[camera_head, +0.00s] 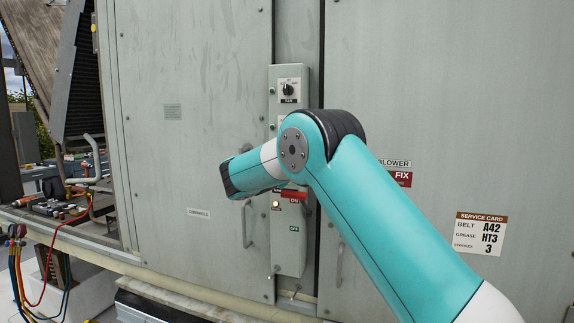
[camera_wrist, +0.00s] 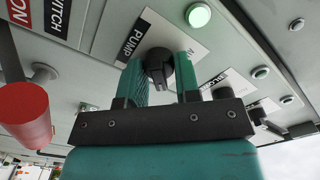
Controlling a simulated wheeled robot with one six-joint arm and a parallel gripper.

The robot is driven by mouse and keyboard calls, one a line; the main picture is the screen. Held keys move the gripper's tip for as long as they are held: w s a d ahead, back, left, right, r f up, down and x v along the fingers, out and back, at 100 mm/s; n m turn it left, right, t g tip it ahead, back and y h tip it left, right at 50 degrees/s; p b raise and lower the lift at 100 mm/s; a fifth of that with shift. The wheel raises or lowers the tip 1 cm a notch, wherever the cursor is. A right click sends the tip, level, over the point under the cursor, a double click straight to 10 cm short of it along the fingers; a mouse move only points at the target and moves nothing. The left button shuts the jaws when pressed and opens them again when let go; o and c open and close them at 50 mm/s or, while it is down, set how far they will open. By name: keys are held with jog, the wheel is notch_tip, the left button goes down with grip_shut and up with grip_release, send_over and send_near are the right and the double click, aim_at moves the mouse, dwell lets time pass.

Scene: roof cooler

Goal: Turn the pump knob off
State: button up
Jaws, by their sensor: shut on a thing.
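The pump knob (camera_wrist: 158,57) is a black rotary knob on a white plate marked PUMP in the wrist view. My gripper (camera_wrist: 161,72) has its two teal fingers on either side of the knob and is shut on it. The knob's pointer and exact setting are hidden by the fingers or too small to read. A lit green lamp (camera_wrist: 198,15) sits beside the PUMP plate. In the head view my arm covers the pump knob and the gripper. The grey control panel (camera_head: 289,254) runs down the cabinet front there.
Another black rotary knob (camera_head: 288,90) sits at the panel's top. A red switch handle (camera_wrist: 22,115) sticks out near my gripper at the left of the wrist view. Cabinet door handles flank the panel. A service card (camera_head: 481,233) is at right; hoses and tools lie on the left ledge.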

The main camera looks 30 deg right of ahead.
jog(key=shift+f+n+b, duration=0.15)
jog(key=shift+n+b, duration=0.15)
jog(key=shift+b, duration=0.25)
jog(key=shift+n+b, duration=1)
jog(key=shift+b, duration=0.05)
jog(key=n+b, duration=0.1)
jog(key=n, duration=0.2)
jog(key=shift+w+b, duration=0.1)
jog(key=shift+b, duration=0.25)
jog(key=shift+n, duration=1.3)
jog(key=shift+a, duration=0.1)
jog(key=o, duration=0.9)
jog(key=shift+r, duration=0.2)
jog(key=shift+b, duration=0.35)
